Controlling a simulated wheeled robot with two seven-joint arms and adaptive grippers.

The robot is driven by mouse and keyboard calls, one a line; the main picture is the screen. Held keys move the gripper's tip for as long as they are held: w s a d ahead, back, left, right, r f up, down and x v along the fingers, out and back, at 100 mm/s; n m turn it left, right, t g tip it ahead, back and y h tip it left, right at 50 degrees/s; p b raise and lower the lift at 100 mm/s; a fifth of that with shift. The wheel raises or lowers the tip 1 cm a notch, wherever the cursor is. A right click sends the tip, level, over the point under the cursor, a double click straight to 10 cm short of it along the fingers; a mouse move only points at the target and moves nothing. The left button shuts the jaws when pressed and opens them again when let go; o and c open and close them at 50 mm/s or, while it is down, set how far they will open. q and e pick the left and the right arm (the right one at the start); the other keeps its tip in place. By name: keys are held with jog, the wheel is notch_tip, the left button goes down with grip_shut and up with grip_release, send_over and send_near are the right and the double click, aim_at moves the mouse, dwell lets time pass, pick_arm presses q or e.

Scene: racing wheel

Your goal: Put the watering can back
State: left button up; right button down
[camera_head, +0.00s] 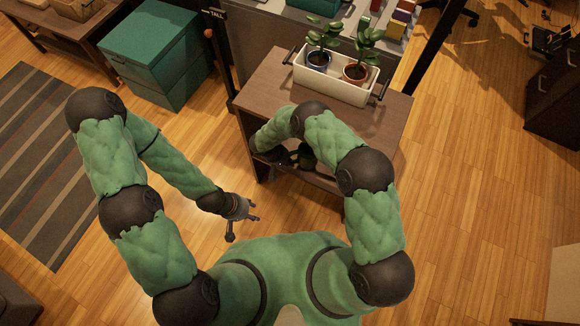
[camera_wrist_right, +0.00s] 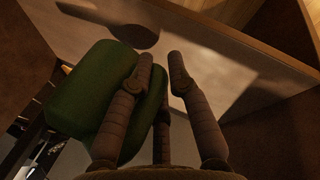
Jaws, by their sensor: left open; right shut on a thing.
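My right gripper (camera_head: 284,157) reaches into the open front of the brown wooden cabinet (camera_head: 268,87). It is shut on a dark green thing, which I take to be the watering can (camera_head: 307,157). Most of the can is hidden by my arm and the cabinet top. In the right wrist view the can's rounded green body (camera_wrist_right: 85,88) lies along the left finger of the right gripper (camera_wrist_right: 160,62). I cannot tell whether the can touches the shelf. My left gripper (camera_head: 243,219) is open and empty, above the floor left of the cabinet.
A white planter tray (camera_head: 335,87) with two potted plants stands on the cabinet top. A dark post (camera_head: 220,55) rises beside the cabinet's left side. A teal cabinet (camera_head: 157,45) stands at the back left.

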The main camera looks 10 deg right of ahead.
jog(key=shift+d+f, duration=0.2)
jog(key=f, duration=0.1)
jog(key=f+b, duration=0.1)
jog(key=f, duration=0.1)
jog(key=shift+d+f+b, duration=0.25)
jog(key=shift+f+b, duration=0.1)
jog(key=shift+f, duration=0.05)
jog(key=shift+r, duration=0.15)
jog(key=c, duration=1.2)
grip_release()
jog(key=shift+f, duration=0.2)
jog(key=shift+o, duration=0.2)
jog(key=shift+r, duration=0.15)
